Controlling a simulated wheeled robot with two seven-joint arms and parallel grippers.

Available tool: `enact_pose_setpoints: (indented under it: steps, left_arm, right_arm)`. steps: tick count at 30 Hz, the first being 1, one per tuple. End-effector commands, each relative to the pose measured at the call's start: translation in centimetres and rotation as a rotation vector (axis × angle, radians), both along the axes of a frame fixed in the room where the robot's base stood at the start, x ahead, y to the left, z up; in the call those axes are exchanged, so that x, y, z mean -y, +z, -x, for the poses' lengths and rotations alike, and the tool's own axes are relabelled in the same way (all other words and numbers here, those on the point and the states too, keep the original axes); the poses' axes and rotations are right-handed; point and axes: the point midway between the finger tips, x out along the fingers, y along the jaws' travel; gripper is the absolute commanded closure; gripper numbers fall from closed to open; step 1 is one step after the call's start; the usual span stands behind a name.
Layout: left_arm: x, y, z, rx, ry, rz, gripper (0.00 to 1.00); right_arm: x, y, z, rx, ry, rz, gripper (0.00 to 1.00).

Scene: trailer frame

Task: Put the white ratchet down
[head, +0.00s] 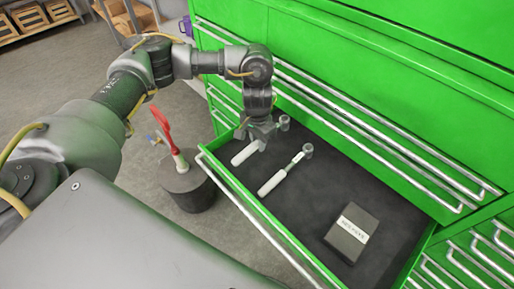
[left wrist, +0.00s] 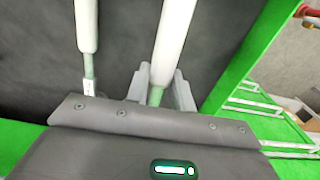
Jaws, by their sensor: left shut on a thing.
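My left gripper (head: 262,138) reaches down into the open green drawer (head: 240,195) at its left end. It is shut on a white ratchet (head: 245,152), whose white handle points toward the drawer front and whose grey head shows beyond the fingers. The fingers partly hide its middle. In the left wrist view the held ratchet (left wrist: 173,35) runs up from between the fingers (left wrist: 160,90). It is low over the dark drawer floor; I cannot tell whether it touches. A second, similar white ratchet (head: 272,186) lies beside it on the drawer floor, apart from the gripper.
A black box with a white label (head: 347,238) lies at the drawer's right end. The drawer floor between is clear. The green cabinet (head: 340,100) with metal rails rises behind. A dark round stand (head: 187,187) with a red-handled tool (head: 164,128) stands left of the drawer.

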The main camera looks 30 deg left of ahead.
Motion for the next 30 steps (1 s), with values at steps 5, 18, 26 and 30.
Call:
enact_pose_setpoints:
  steps: [5, 18, 26, 30]
  left_arm:
    - [-0.9, -2.1, -1.5, 0.003, 0.002, 0.001, 1.0]
    - [-1.4, -4.6, -2.1, -0.001, -0.001, 0.002, 1.0]
    - [-1.4, -5.9, -2.2, 0.003, -0.002, 0.002, 1.0]
    - [-1.4, -6.0, -2.2, 0.003, -0.001, 0.002, 1.0]
  right_arm:
    - [0.7, -0.7, -0.5, 0.007, 0.002, 0.01, 0.64]
    - [2.4, -1.4, -0.2, -0.001, 0.006, 0.031, 0.64]
    - [2.5, -1.5, -0.5, 0.003, 0.006, 0.032, 0.64]
    - [2.4, -1.5, -0.6, 0.006, 0.006, 0.031, 0.64]
